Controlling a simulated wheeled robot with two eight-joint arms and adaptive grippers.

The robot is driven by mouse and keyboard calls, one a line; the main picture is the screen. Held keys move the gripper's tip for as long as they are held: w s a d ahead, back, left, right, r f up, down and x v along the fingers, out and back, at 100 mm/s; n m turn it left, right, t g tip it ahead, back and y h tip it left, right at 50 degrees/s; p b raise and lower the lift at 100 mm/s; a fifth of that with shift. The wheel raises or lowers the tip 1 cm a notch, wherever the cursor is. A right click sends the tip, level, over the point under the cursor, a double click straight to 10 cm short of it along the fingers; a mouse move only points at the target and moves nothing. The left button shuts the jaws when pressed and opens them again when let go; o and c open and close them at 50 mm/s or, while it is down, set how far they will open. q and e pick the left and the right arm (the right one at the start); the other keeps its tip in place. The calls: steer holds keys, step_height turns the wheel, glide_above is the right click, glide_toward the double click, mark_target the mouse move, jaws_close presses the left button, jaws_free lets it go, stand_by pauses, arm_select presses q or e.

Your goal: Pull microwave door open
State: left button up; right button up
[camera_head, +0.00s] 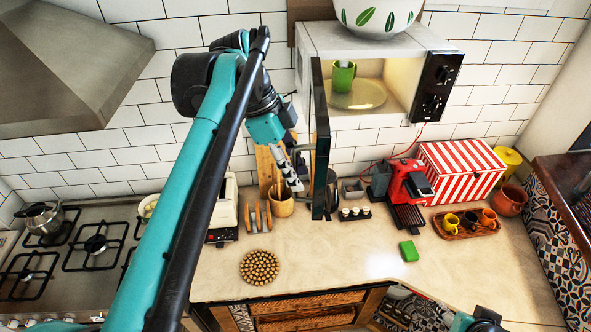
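The white microwave (312,42) is mounted on the tiled wall, its lit inside showing a green mug (343,78) on a glass turntable plate (362,97). Its dark door (321,150) stands wide open, swung out toward me and seen nearly edge-on at the left side. My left arm reaches up from the bottom left. My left gripper (300,165) is beside the door's left face, near its handle; I cannot tell whether it touches it or how far its fingers are apart. Part of my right arm shows at the bottom right edge, its gripper not clearly visible.
A bowl with green leaves (378,15) stands on the microwave. Below are a utensil pot (281,203), a red coffee machine (408,190), a striped box (462,170) and a tray of cups (466,226). A green sponge (408,251) lies on the mostly clear counter front.

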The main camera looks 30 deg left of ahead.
arm_select(q)
steer(key=v, duration=1.2)
stand_by(0.3)
